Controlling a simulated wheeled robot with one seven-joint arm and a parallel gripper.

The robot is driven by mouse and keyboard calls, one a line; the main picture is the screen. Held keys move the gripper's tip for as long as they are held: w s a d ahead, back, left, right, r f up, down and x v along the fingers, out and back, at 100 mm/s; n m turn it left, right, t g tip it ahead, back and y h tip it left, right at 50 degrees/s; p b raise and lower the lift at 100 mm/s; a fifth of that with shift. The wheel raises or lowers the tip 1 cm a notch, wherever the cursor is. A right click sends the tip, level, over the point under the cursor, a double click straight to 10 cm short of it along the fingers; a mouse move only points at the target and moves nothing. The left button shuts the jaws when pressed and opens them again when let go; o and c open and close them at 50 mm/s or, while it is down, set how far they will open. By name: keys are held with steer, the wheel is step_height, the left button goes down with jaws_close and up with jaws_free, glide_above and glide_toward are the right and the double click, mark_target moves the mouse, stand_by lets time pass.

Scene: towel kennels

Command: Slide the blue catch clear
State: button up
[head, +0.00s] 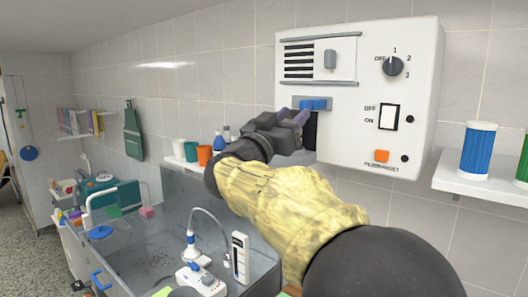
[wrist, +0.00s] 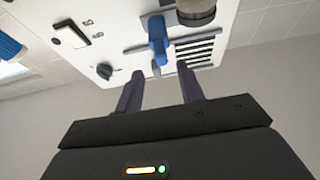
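The blue catch (head: 314,104) is on the front of a white wall-mounted control box (head: 345,60), on the lower left below a vented slide panel. My gripper (head: 294,115) is close to the catch, just left of and below it in the head view. In the wrist view the blue catch (wrist: 157,40) lies ahead of and between the two purple fingertips of my gripper (wrist: 160,72). The fingers are apart with nothing held between them. I cannot tell whether a finger touches the catch. My gripper hides part of the box's lower left edge.
The box carries a rotary knob (head: 393,66), a white rocker switch (head: 389,117) and an orange button (head: 381,156). A shelf (head: 480,178) with blue and green cylinders is at right. A metal sink basin (head: 150,258) is below left.

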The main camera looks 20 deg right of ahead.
steer(key=b+v, duration=0.3)
steer(key=v, duration=0.7)
steer(key=shift+s+a+f, duration=0.15)
steer(key=shift+a+f, duration=0.05)
steer(key=shift+a, duration=0.05)
steer(key=w+a+f+n+t+y, duration=0.5)
steer(key=w+f+n+t+y, duration=0.3)
steer(key=w+f+n+y, duration=0.15)
steer(key=a+f+n+g+y, duration=0.35)
steer(key=f+y, duration=0.55)
steer(key=f, duration=0.8)
steer(key=s+d+f+g+y, duration=0.1)
steer(key=s+d+f+g, duration=0.1)
steer(key=s+f+g, duration=1)
steer(key=s+f, duration=0.9)
steer(key=f, duration=0.1)
steer(key=shift+s+d+f+m+g, duration=0.3)
steer(key=shift+s+f+m+g, duration=0.05)
steer(key=shift+s+f+m, duration=0.05)
